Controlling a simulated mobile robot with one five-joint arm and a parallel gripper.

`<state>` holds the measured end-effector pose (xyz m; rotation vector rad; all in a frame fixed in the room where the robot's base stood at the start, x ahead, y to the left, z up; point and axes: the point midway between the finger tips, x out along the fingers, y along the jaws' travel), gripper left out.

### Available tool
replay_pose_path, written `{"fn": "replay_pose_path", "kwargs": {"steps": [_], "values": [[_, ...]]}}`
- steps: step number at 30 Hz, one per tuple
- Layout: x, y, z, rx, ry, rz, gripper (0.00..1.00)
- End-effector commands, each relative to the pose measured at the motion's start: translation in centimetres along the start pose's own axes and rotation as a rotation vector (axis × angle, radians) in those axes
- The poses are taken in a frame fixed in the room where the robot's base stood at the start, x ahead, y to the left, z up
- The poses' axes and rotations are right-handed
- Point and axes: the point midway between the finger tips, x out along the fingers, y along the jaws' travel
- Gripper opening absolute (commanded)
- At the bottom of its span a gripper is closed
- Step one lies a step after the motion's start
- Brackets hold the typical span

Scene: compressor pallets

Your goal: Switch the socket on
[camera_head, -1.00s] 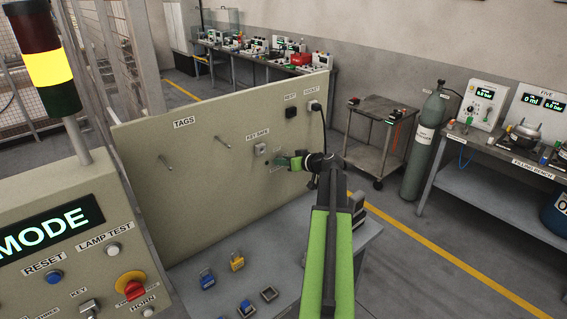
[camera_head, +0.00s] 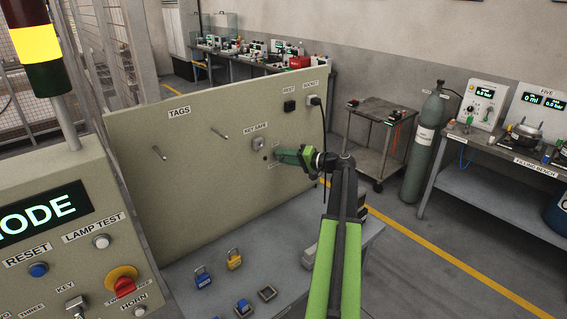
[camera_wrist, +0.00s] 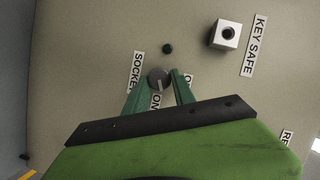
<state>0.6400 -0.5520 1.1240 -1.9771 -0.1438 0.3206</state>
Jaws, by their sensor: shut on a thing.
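The socket switch is a round grey knob (camera_wrist: 158,78) on the beige panel, beside a SOCKET label (camera_wrist: 136,72) in the wrist view. A pale mark on the knob points down in that view, toward a partly hidden label (camera_wrist: 155,101). A second partly hidden label (camera_wrist: 188,80) lies to its right. A small dark green lamp (camera_wrist: 168,48) is above the knob and looks unlit. My gripper (camera_wrist: 158,82) is shut on the knob, one green finger on each side. In the head view my gripper (camera_head: 278,154) is at the panel and hides the knob.
A KEY SAFE block (camera_head: 258,143) sits close beside my gripper. A black plug (camera_head: 314,100) is in the wall socket at the panel's top right. Padlocks (camera_head: 234,259) lie on the grey table below.

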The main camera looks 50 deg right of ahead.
Motion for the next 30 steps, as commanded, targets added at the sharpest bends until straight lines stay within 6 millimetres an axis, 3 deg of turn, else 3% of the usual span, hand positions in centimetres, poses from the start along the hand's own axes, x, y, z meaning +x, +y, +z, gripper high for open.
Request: {"fn": "replay_pose_path", "kwargs": {"steps": [15,30], "values": [[0.03,0.65,0.21,0.334,-0.002,-0.135,0.00],[-0.03,0.46,0.10,0.414,0.000,-0.168,0.00]]}}
